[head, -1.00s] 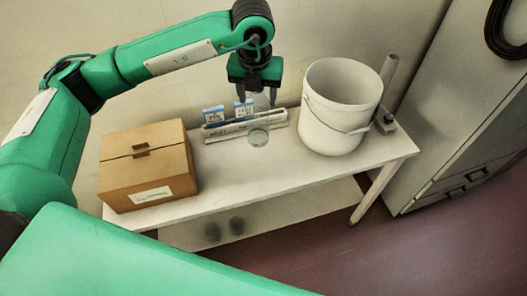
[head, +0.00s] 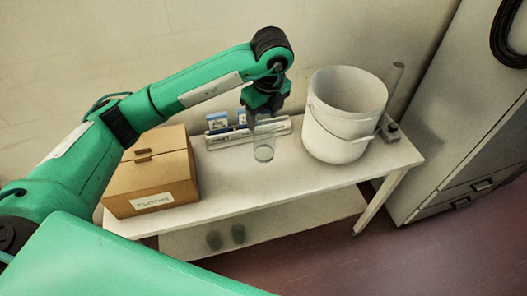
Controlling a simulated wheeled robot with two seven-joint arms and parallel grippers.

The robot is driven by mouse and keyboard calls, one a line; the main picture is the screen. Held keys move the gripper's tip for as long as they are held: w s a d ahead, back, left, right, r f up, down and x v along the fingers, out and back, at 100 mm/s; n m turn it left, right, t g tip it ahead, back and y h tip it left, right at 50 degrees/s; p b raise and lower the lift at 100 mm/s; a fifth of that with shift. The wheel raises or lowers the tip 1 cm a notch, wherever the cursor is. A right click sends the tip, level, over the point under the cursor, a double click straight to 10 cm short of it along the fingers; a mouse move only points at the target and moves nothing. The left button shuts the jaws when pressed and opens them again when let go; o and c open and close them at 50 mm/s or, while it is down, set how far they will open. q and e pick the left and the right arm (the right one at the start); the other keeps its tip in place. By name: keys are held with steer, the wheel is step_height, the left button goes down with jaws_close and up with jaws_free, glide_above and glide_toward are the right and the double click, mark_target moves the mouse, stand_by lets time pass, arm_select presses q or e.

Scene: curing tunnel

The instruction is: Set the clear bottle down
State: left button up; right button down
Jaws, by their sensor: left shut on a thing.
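The clear bottle (head: 264,146) is upright below my left gripper (head: 262,112), at the middle of the white table (head: 255,182). The left gripper points down and is shut on the bottle's upper part. The bottle's top is partly hidden by the fingers. Its base shows over the tabletop, but I cannot tell whether it touches. My right gripper is not in the head view.
A cardboard box (head: 152,180) stands left on the table, a white bucket (head: 338,125) right. Small blue-and-white boxes (head: 217,122) sit in a pale rack (head: 219,140) behind the bottle. The table's front middle is clear. A grey cabinet (head: 460,130) stands right.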

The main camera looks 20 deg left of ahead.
mark_target(263, 142)
arm_select(q)
step_height(263, 142, down, 10)
steer(key=shift+r+p, duration=0.1)
steer(key=shift+p, duration=1)
step_height(263, 142, down, 4)
steer(key=shift+p, duration=0.6)
steer(key=shift+f, duration=0.35)
steer(key=shift+f, duration=0.15)
steer(key=o, duration=1.6)
steer(key=shift+c, duration=0.2)
